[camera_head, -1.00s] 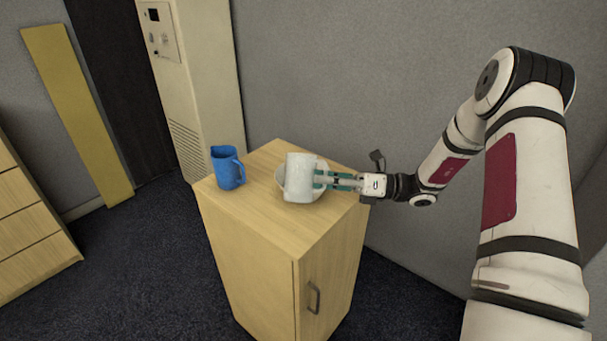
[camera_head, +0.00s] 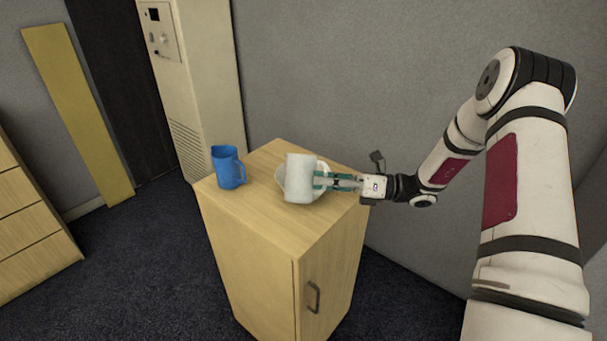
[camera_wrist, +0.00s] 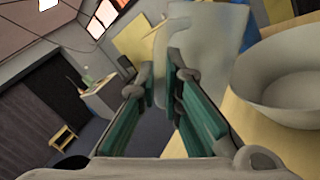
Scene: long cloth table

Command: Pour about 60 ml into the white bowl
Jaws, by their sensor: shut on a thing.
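My gripper (camera_head: 323,180) comes from the right and is shut on the pitcher's handle. In the wrist view the pitcher (camera_wrist: 207,42) looks tilted, with its handle between the teal fingers (camera_wrist: 160,105). The bowl (camera_wrist: 285,82) stands on the cabinet top at the right of that view, and its visible inside looks plain and pale. No stream of liquid can be made out, and the pitcher's contents are hidden.
A blue jug (camera_head: 228,167) stands upright on the wooden cabinet top (camera_head: 255,210), left of the bowl. The cabinet top's front part is clear. A grey wall (camera_head: 370,80) stands behind the cabinet.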

